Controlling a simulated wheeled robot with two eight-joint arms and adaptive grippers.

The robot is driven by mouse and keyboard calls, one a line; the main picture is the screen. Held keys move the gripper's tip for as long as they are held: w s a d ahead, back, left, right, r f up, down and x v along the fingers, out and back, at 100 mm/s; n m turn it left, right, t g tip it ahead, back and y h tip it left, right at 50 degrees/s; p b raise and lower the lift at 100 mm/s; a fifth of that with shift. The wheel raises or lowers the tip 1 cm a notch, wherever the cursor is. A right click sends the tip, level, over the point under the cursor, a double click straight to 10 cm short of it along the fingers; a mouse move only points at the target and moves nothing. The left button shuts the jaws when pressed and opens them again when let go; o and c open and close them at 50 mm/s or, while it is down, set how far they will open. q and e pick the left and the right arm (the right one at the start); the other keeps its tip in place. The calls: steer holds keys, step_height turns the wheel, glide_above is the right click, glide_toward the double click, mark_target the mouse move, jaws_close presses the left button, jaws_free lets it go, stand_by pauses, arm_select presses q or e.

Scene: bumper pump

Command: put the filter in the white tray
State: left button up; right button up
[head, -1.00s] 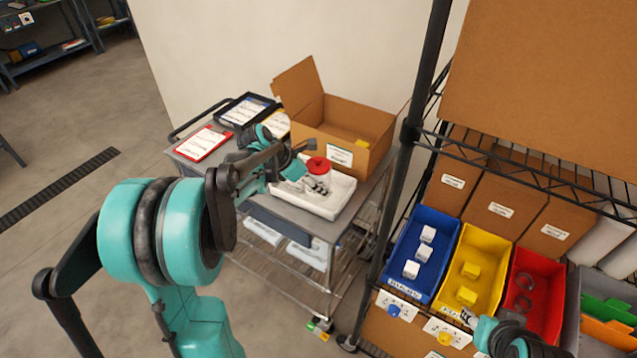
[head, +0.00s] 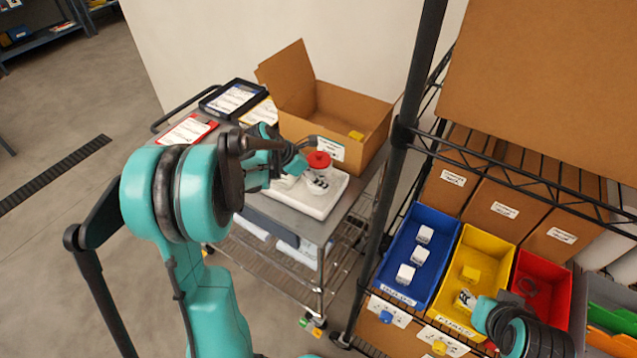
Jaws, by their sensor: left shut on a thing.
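The filter, a whitish cylinder with a red cap (head: 319,160), is at the white tray (head: 322,207) on the cart. My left gripper (head: 316,180) is shut on the filter's pale body, below the cap. The filter looks upright and over the tray; I cannot tell whether its base touches the tray floor. My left forearm hides the left part of the tray. My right gripper (head: 467,299) is in front of the yellow bin at the lower right; its finger opening is too small to read.
An open cardboard box (head: 345,112) stands right behind the tray. A black-framed tray (head: 232,98) and a red clipboard (head: 187,130) lie on the cart's left. A dark rack post (head: 400,140) and blue bin (head: 418,255) stand to the right.

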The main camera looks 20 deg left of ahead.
arm_select(q)
steer(key=shift+f+b, duration=0.35)
steer(key=shift+f, duration=1)
steer(key=shift+f, duration=0.1)
steer(key=o, duration=1.7)
